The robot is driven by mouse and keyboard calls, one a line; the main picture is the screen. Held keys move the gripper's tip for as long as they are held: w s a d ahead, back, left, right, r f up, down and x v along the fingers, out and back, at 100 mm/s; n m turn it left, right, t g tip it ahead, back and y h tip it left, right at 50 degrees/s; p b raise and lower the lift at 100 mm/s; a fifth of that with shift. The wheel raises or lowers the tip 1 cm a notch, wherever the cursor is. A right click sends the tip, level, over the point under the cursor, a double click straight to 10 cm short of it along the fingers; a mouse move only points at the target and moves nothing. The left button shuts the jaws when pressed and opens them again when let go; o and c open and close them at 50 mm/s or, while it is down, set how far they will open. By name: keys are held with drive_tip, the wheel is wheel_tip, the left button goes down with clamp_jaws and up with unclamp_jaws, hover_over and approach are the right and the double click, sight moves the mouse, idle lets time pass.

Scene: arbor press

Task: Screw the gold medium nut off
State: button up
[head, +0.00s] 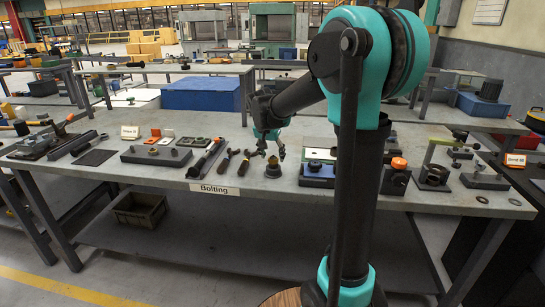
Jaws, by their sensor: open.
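My gripper (272,148) hangs over the middle of the grey workbench (240,135), pointing down, with its jaws open and empty. Just below it, near the front edge, stands a small dark round piece with a gold-brown part (273,167). It may carry the gold medium nut, but it is too small to tell for certain. The gripper appears above this piece, and I cannot tell the exact gap. A low dark block (157,157) further left has a small gold-coloured round part (153,151) on top, also too small to identify.
Wrenches (241,160) and a long tool (206,158) lie left of the round piece. A blue-based block (317,173) stands close on its right. A block with an orange cap (398,164) and a green-topped press (440,165) stand further right. A "Bolting" label (214,189) marks the front edge.

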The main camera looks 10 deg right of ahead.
drive_tip(key=shift+w+d+f, duration=0.15)
drive_tip(key=shift+f, duration=0.4)
